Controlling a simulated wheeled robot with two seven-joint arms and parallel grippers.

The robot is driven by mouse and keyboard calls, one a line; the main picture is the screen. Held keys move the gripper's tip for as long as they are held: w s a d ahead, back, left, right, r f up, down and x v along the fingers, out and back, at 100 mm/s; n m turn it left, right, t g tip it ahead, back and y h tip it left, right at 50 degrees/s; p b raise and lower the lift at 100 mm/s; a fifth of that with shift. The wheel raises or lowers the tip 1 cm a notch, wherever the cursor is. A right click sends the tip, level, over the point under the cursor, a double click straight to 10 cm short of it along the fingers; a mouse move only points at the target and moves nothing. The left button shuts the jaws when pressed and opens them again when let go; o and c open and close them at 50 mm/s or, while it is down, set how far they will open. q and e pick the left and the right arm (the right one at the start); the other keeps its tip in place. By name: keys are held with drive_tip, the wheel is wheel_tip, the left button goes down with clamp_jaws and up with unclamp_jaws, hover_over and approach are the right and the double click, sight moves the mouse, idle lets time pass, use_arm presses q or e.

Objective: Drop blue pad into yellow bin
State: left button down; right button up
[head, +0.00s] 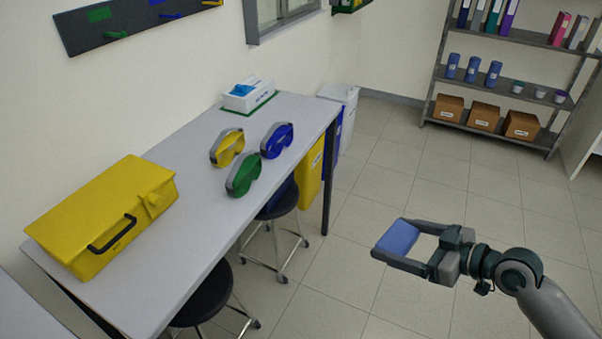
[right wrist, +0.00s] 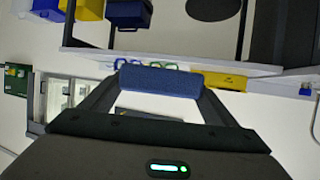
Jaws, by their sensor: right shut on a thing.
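My right gripper (head: 399,244) is shut on the blue pad (head: 397,238) and holds it in the air over open floor, right of the table. In the right wrist view the pad (right wrist: 161,81) lies across between the two fingertips. The yellow bin (head: 310,174) stands on the floor under the table's far end, partly hidden by the table and its leg. A yellow bin also shows at the top left of the right wrist view (right wrist: 90,9). The pad is well apart from the bin. My left gripper is not in view.
A blue bin (head: 333,142) and a white bin (head: 344,98) stand beyond the yellow one. Stools (head: 279,199) stand along the table. Floor between table and gripper is clear.

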drive_tip(key=shift+n+g+y, duration=0.5)
drive_tip(key=s, duration=0.1)
drive_tip(key=s+f+b, duration=0.1)
drive_tip(key=s, duration=0.1)
drive_tip(key=s+a+f, duration=0.1)
drive_tip(key=s, duration=0.1)
drive_tip(key=shift+s+b, duration=0.2)
drive_tip(key=shift+b, duration=0.1)
drive_tip(key=shift+s, duration=0.4)
drive_tip(key=shift+d, duration=0.15)
